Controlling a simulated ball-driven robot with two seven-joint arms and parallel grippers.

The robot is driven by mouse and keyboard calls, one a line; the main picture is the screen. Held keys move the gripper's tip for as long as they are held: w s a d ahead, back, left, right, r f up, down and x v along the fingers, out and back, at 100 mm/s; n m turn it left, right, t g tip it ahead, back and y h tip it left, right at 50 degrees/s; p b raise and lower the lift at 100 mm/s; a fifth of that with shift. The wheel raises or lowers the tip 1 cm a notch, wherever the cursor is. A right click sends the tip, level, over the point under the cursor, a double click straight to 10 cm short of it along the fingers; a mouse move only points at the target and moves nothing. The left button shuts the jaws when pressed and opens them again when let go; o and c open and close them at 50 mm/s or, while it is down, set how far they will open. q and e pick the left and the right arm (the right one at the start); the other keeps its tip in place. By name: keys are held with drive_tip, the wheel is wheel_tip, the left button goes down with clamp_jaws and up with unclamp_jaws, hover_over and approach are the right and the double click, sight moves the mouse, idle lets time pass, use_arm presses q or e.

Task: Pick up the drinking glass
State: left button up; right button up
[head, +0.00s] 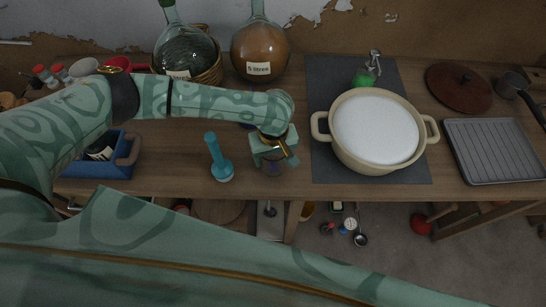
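My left arm reaches in from the left across the table. Its gripper (273,165) points down near the table's front edge, left of the grey mat. A small, faint purplish shape shows at the fingertips; I cannot tell whether it is the drinking glass or whether the fingers hold it. A bit of something dark blue (247,125) shows just behind the forearm, mostly hidden by it. No drinking glass can be made out clearly. My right gripper is not in view.
A teal bottle brush (218,158) stands close left of the gripper. A large cream pot (377,131) stands on the grey mat (325,75) to the right. Demijohns (259,48) stand behind the arm. A blue crate (98,168) is left; a ridged tray (493,151) is right.

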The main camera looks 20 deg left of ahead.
use_arm(q)
drive_tip(key=s+a+r+p, duration=0.5)
drive_tip(key=s+a+r, duration=0.2)
drive_tip(key=s+r, duration=0.4)
drive_tip(key=shift+s+p, duration=0.4)
drive_tip(key=shift+s, duration=0.15)
drive_tip(key=shift+f, duration=0.1)
